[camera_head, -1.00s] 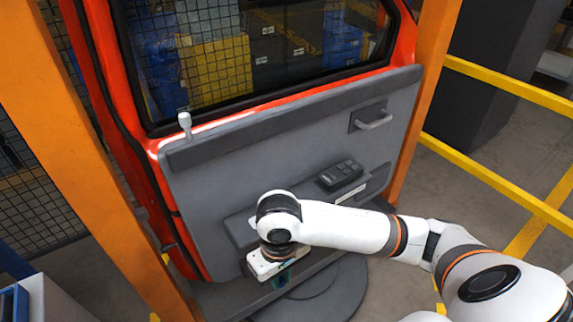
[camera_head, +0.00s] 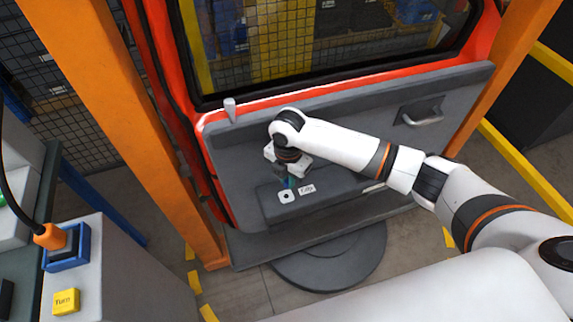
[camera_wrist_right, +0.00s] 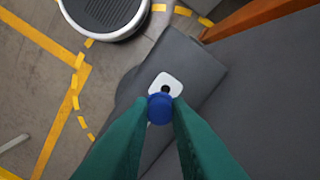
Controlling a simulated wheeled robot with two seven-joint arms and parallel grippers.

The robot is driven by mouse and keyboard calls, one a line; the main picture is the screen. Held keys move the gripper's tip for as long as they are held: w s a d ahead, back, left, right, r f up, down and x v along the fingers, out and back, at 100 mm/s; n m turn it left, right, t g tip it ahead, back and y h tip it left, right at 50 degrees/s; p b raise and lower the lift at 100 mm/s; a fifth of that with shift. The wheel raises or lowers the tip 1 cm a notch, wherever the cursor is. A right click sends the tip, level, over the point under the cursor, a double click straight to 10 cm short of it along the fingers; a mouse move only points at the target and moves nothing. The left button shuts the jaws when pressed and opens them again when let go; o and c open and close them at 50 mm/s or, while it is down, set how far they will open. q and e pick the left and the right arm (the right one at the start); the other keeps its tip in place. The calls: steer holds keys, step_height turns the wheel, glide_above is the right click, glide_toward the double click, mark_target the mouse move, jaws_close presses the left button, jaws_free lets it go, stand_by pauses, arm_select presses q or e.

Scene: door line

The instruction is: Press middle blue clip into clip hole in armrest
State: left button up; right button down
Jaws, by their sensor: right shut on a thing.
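The grey armrest (camera_head: 345,197) runs along the lower part of the door's inner panel. A white square plate with a dark round hole (camera_head: 286,196) sits at its left end, and it also shows in the right wrist view (camera_wrist_right: 165,82). My right gripper (camera_head: 287,182) is just above this plate, its green fingers pointing down. In the right wrist view its fingers are shut on a round blue clip (camera_wrist_right: 160,108). The clip appears close to the hole and covers the plate's near edge; the exact gap cannot be told. My left gripper is not in view.
A label (camera_head: 307,189) is beside the plate. A door handle (camera_head: 422,116) and a knob (camera_head: 230,110) are on the door. An orange post (camera_head: 140,130) stands left of it. A round grey base (camera_head: 330,255) is below. A bench (camera_head: 120,275) with a yellow button (camera_head: 66,301) is at lower left.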

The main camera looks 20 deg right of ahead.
mark_target(287, 197)
steer(key=shift+w+r+n, duration=0.2)
steer(key=shift+w+n, duration=0.15)
steer(key=shift+n, duration=0.45)
steer(key=shift+w+f, duration=0.1)
steer(key=shift+f, duration=0.05)
steer(key=shift+f+b, duration=0.8)
steer(key=shift+f, duration=0.15)
step_height(287, 197, down, 4)
steer(key=b, duration=0.4)
steer(key=shift+r, duration=0.1)
steer(key=shift+p, duration=0.45)
steer(key=shift+f, duration=0.35)
steer(key=shift+f+b, duration=0.4)
steer(key=shift+f, duration=0.6)
stand_by(0.5)
stand_by(0.3)
